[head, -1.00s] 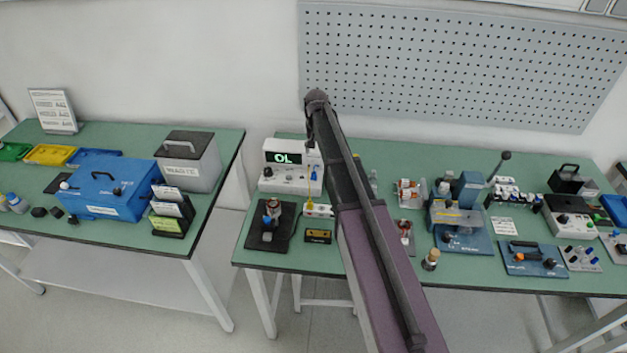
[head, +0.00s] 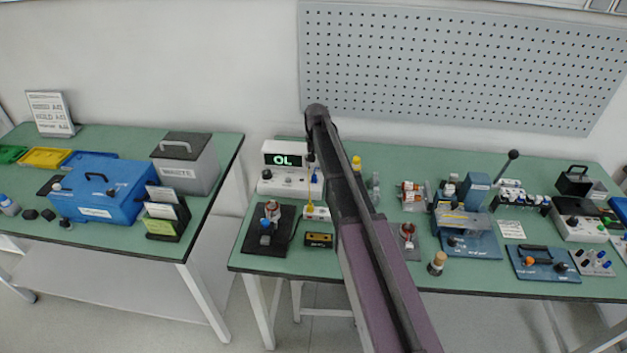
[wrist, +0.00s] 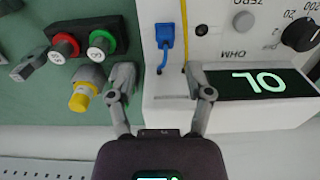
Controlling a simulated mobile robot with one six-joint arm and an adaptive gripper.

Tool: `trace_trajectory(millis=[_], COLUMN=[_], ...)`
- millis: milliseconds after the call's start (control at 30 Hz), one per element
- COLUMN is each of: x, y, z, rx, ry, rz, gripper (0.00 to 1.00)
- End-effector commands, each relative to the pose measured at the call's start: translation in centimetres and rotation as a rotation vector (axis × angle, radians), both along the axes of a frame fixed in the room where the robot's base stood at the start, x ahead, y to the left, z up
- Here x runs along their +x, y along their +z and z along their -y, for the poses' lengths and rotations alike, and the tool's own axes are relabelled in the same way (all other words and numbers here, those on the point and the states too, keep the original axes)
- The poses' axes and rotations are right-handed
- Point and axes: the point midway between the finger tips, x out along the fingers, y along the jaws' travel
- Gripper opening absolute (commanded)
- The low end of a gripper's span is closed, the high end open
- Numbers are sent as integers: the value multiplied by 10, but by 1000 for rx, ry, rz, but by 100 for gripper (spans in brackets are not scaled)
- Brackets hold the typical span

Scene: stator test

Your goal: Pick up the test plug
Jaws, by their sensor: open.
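A small blue plug (wrist: 165,38) with a blue lead sits at the front of the white ohm meter (wrist: 222,55), which reads OL; it appears to be the test plug. It also shows in the head view (head: 315,175). A yellow lead (wrist: 184,38) runs beside it. My gripper (wrist: 160,84) is open and empty at the meter's edge, one finger left of the meter and the other over its front. The blue plug lies a little beyond the fingertips, between their lines. In the head view my arm hides part of the meter and bench behind it.
A black fixture (head: 268,228) and a small black-and-yellow box (head: 319,240) stand in front of the meter.

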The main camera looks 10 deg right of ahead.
Motion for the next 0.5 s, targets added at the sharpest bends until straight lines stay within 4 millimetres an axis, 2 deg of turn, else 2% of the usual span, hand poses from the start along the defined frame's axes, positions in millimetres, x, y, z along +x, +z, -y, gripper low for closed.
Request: trace_trajectory(millis=[267,500], x=[0,-1], y=[-2,-16], z=[0,-3], rx=[0,0], ry=[0,0], rz=[0,0], gripper=[66,66])
